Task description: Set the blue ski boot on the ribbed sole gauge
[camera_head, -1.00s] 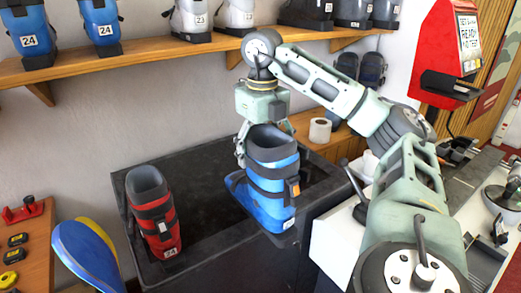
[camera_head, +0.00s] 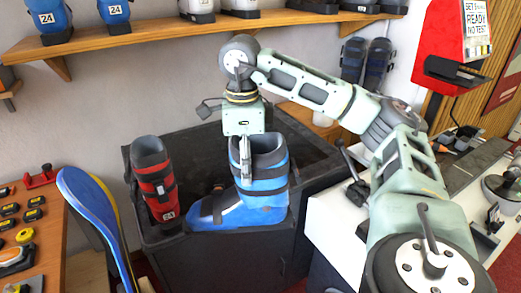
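The blue ski boot (camera_head: 264,196) is at the middle in the head view, upright with its toe to the left, overlapping the front edge of the dark bench top. My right gripper (camera_head: 246,160) is at the top of its cuff, pointing down. One finger lies against the near side of the cuff; the other is hidden. The grip appears shut on the boot. Whether the sole touches the bench cannot be told. I cannot make out the ribbed sole gauge. My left gripper is not in view.
A red boot (camera_head: 154,180) stands just left of the blue toe on the dark bench (camera_head: 190,140). A wooden shelf (camera_head: 150,42) with boots runs above. Blue skis (camera_head: 88,205) stand at left. A white counter (camera_head: 335,225) is at right, a red dispenser (camera_head: 450,45) behind.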

